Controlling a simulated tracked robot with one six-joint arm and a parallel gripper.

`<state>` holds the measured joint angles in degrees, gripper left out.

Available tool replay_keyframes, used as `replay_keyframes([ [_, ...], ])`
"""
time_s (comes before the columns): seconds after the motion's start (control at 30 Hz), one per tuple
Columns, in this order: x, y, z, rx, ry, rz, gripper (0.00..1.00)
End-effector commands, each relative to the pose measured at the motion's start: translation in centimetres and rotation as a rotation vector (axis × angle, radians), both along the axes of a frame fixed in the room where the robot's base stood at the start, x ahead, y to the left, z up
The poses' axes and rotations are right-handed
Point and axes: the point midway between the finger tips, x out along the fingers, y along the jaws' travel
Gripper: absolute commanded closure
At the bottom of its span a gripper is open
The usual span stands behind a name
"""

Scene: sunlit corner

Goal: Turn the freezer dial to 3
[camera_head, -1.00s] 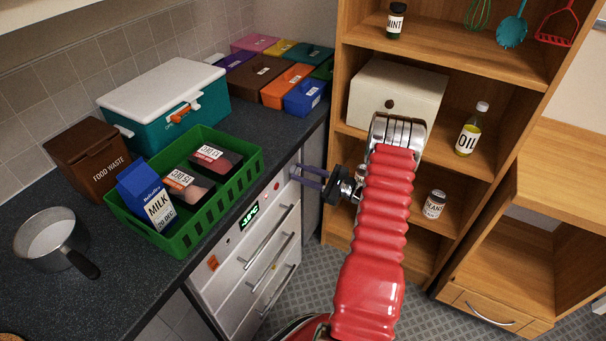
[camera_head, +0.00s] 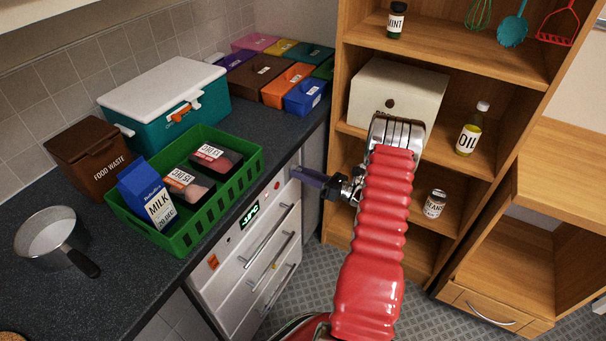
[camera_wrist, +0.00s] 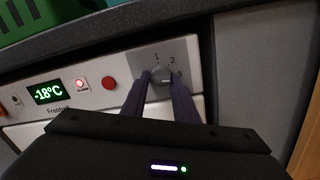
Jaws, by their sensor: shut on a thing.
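The freezer (camera_head: 226,284) is a white front with drawers under the dark counter. Its dial (camera_wrist: 161,76) is a small grey round knob on a grey plate, with the numbers 1, 2 and 3 around its upper and right side in the wrist view. My gripper (camera_head: 302,177) reaches the right end of the freezer's panel. Its two purple fingers are shut on the dial, one on each side, in the wrist view. I cannot make out clearly which number the dial points to. In the head view the dial is hidden at the fingertips.
On the panel are a green display (camera_wrist: 47,92) reading -18°C, a lit red alarm light (camera_wrist: 81,84) and a red button (camera_wrist: 109,82). The counter edge overhangs above the dial. A green crate (camera_head: 190,250) stands on the counter. A wooden shelf unit (camera_head: 345,232) stands right of the freezer.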

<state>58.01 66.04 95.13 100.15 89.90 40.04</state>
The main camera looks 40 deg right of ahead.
Motion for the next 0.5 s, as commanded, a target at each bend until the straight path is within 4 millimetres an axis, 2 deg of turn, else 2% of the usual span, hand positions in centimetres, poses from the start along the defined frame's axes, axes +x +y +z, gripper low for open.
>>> replay_keyframes([
  [0.4, 0.04, -0.48, -0.05, 0.007, 0.006, -0.012, 0.96],
  [0.43, 0.04, -0.48, -0.05, 0.007, 0.006, -0.012, 0.73],
  [0.5, 0.02, -0.44, -0.04, 0.007, 0.006, -0.011, 0.68],
])
